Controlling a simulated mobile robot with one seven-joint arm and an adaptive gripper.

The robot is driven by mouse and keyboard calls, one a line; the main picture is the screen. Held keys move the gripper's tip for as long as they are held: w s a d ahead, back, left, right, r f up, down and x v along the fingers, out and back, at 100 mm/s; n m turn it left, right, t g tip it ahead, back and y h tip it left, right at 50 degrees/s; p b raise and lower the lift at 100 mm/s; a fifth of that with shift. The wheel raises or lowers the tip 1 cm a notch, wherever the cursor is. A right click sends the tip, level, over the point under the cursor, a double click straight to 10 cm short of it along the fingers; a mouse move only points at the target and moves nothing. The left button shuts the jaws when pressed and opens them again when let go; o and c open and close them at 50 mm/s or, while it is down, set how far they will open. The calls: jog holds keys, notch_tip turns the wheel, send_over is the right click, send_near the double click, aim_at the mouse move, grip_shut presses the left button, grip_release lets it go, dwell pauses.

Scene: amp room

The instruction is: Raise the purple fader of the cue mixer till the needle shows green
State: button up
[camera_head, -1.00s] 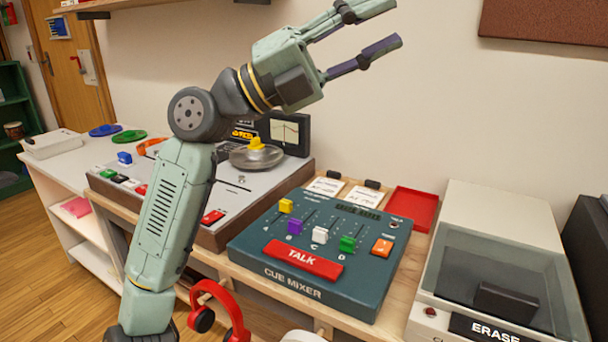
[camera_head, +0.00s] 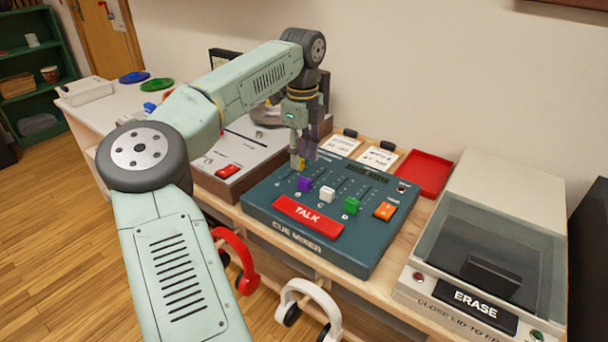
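The cue mixer (camera_head: 345,243) is a dark teal sloped box with a row of coloured fader knobs. Its purple fader (camera_head: 304,184) sits near the low end of its slot, second from left. My gripper (camera_head: 302,160) points down over the mixer's left side, at the yellow fader (camera_head: 301,165), just behind the purple one. The fingers partly cover the yellow knob; I cannot tell whether they touch it or how far apart they are. My arm covers the needle meter's face, so the needle is hidden.
White (camera_head: 327,193), green (camera_head: 351,205) and orange (camera_head: 385,210) knobs stand right of the purple one. A red TALK bar (camera_head: 307,216) lies in front. A red tray (camera_head: 423,173) and the ERASE unit (camera_head: 480,301) are to the right. Headphones (camera_head: 310,299) hang below the front edge.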

aim_at(304, 178)
notch_tip(304, 178, down, 7)
jog(key=shift+d+p, duration=0.1)
jog(key=shift+p, duration=0.4)
jog(key=shift+c, duration=0.5)
grip_shut()
